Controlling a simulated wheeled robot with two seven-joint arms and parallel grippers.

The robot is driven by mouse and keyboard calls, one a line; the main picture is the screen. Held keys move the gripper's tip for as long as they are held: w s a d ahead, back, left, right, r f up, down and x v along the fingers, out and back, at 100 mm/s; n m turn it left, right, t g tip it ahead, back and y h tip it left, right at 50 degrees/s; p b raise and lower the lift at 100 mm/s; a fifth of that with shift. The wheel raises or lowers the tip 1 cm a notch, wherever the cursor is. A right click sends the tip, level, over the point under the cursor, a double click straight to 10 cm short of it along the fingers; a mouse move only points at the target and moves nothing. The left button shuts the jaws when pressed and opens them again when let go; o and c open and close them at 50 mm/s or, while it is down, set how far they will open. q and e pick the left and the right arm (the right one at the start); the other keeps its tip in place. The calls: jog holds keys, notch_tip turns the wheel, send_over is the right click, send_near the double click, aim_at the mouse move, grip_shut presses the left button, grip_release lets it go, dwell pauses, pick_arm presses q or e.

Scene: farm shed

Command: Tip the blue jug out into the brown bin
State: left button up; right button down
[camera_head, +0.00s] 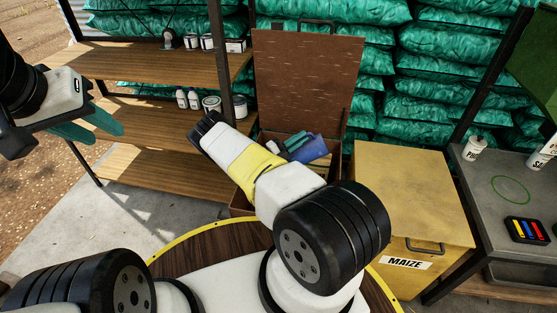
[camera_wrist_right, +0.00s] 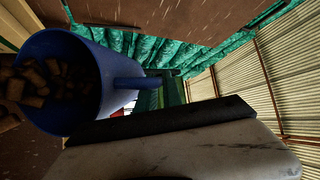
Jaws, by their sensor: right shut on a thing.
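The brown bin (camera_head: 240,203) stands ahead with its lid (camera_head: 305,75) raised; my right arm hides much of it. The blue jug (camera_head: 311,151) is over the bin's opening, partly hidden by that arm. In the right wrist view the jug (camera_wrist_right: 83,95) is tilted, its mouth showing brown pellets inside, with some at the lip by the left edge. My right gripper (camera_head: 297,143) is shut on the jug's handle (camera_wrist_right: 130,83).
A yellow bin marked MAIZE (camera_head: 415,205) stands right of the brown bin, with a grey bench (camera_head: 495,200) beyond it. Wooden shelves (camera_head: 150,145) with tins and bottles stand at left. Green sacks (camera_head: 455,60) are stacked behind.

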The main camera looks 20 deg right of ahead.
aim_at(313, 138)
jog(key=shift+w+a+n+t+h, duration=0.2)
jog(key=shift+a+n+t+h, duration=0.3)
jog(key=shift+a, duration=0.5)
dwell(0.3)
jog(key=d+y, duration=0.1)
jog(key=d+m+g+y, duration=0.1)
jog(key=d, duration=0.1)
jog(key=s+d+m+g+y, duration=0.1)
jog(key=shift+d+f, duration=0.2)
jog(key=shift+d, duration=0.2)
jog(key=shift+f, duration=0.1)
jog(key=shift+s+d+f+m+y, duration=0.15)
jog(key=shift+d+m+y, duration=0.15)
jog(key=shift+d+y, duration=0.3)
jog(key=s+d+f+m+y+b, duration=0.1)
jog(key=d+f+m+y+b, duration=0.1)
jog(key=d+y, duration=0.6)
jog(key=s+d+f+m+t+y+b, duration=0.1)
jog(key=s+d+f+m+y+b, duration=0.1)
jog(key=d+f+y+b, duration=0.3)
jog(key=shift+d+f+m+y+b, duration=0.3)
jog(key=shift+d+f+m+y, duration=0.15)
jog(key=shift+d+y, duration=1.85)
